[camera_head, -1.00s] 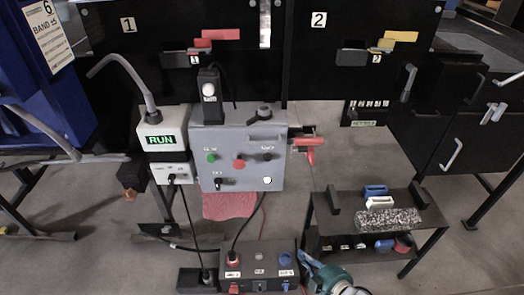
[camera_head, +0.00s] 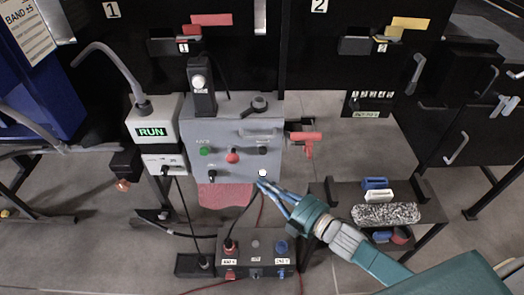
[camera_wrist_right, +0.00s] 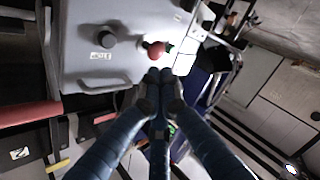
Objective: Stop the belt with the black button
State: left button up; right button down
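The black button (camera_head: 263,151) sits on the right of the grey control box (camera_head: 240,172); the red button (camera_head: 233,157) and green button (camera_head: 204,151) are left of it. In the right wrist view a black knob (camera_wrist_right: 106,38) with a white label and the red button (camera_wrist_right: 155,48) show on the box face (camera_wrist_right: 85,15). My right gripper (camera_head: 262,186) has its fingertips just below the white round light (camera_head: 262,173), below the black button. In the wrist view its fingers (camera_wrist_right: 158,76) come together, empty. My left gripper is out of view.
A white unit (camera_head: 153,133) with a green RUN display stands left of the box. A red handle (camera_head: 305,137) juts out on its right. A low dark switch box (camera_head: 257,258) is below, and a dark shelf (camera_head: 430,207) with small items is at right.

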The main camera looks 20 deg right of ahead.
aim_at(263, 151)
jog(key=w+d+b, duration=0.2)
jog(key=w+b, duration=0.1)
jog(key=w, duration=0.5)
jog(key=shift+w+d, duration=0.25)
dwell(1.4)
jog(key=shift+w+d+b, duration=0.15)
jog(key=shift+w+b, duration=0.15)
jog(key=shift+w, duration=0.1)
jog(key=shift+w+d, duration=0.15)
jog(key=shift+w, duration=0.35)
dwell(0.8)
jog(key=shift+s, duration=0.1)
jog(key=shift+s+a+p, duration=0.25)
jog(key=shift+s+p, duration=0.05)
jog(key=shift+s, duration=0.5)
